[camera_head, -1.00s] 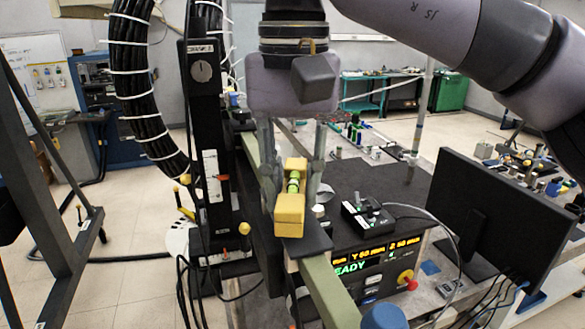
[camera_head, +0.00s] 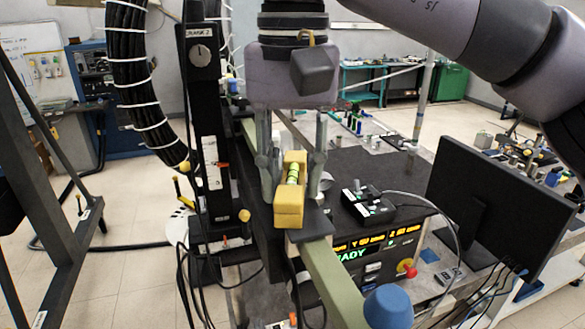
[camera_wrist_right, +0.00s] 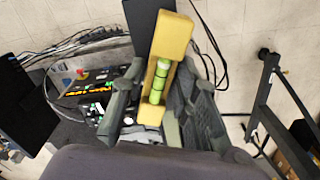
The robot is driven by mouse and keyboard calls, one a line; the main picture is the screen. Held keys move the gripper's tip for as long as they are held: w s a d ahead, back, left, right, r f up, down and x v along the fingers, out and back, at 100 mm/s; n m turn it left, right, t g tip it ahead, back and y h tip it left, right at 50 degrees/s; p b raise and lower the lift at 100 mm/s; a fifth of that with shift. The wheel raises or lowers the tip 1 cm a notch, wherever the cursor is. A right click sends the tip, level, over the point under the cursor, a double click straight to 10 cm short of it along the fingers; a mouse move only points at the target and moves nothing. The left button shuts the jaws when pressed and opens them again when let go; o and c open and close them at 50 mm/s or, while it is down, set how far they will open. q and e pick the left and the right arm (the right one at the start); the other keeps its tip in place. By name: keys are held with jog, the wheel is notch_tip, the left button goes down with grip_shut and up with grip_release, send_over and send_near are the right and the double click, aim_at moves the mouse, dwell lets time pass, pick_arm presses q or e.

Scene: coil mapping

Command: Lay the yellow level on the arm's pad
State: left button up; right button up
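The yellow level (camera_head: 289,204) has a green vial and sits between the fingers of my right gripper (camera_head: 291,180) in the head view. The fingers are close against its sides. The level also shows in the wrist view (camera_wrist_right: 172,38), between the fingertips (camera_wrist_right: 158,85). The arm's black pad (camera_head: 318,225) is at the end of the pale green arm (camera_head: 335,283). The level is over the pad, its near end just short of the pad's near edge. I cannot tell whether its underside touches the pad. My left gripper is not in view.
A black control box (camera_head: 368,205) with a cable stands right of the pad. A lit display panel (camera_head: 375,250) with a red knob lies below it. A monitor (camera_head: 495,215) stands at right. A dark column (camera_head: 205,150) and cable bundle (camera_head: 130,80) rise at left.

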jog(key=o, duration=0.4)
jog(key=shift+s, duration=0.1)
jog(key=shift+c, duration=0.2)
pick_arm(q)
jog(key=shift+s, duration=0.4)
